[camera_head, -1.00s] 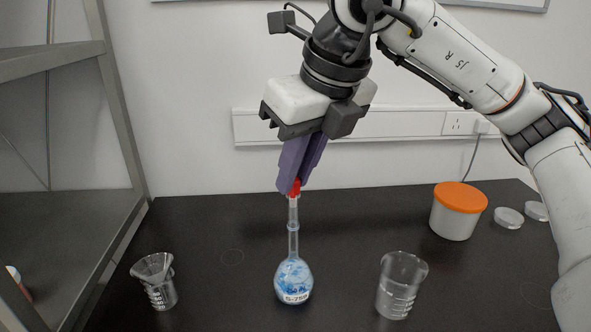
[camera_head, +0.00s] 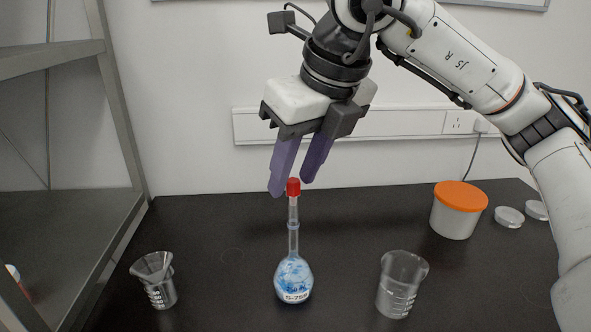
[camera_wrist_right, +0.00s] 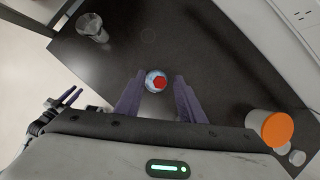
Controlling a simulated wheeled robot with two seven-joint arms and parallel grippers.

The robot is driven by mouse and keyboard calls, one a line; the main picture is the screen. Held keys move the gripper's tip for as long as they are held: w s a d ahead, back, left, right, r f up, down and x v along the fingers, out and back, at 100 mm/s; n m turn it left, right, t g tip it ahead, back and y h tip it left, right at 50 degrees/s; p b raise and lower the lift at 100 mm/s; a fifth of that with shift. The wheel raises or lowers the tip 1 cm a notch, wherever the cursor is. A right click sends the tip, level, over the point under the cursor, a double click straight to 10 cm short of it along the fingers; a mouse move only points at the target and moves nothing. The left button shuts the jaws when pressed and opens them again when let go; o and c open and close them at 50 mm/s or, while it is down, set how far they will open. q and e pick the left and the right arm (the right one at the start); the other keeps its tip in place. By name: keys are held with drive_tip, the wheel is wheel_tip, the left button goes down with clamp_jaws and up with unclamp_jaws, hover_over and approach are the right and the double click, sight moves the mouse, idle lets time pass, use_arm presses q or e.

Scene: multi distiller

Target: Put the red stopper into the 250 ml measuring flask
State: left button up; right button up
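The measuring flask (camera_head: 293,276) stands upright on the black table, with blue contents and a label on its round body. The red stopper (camera_head: 293,187) sits at the top of the flask's narrow neck, upright. My right gripper (camera_head: 291,188) is open, with its purple fingers apart on either side of the stopper and not gripping it. In the right wrist view the red stopper (camera_wrist_right: 159,83) shows from above, over the flask body, between the tips of the open fingers (camera_wrist_right: 158,80).
A small beaker (camera_head: 157,281) stands at left and a larger empty beaker (camera_head: 402,284) at right. A grey metal frame (camera_head: 122,130) borders the table's left side.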

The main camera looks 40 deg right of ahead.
drive_tip(key=p+v, duration=0.1)
drive_tip(key=v, duration=0.9)
drive_tip(key=shift+p, duration=0.3)
drive_tip(key=shift+s+r, duration=0.1)
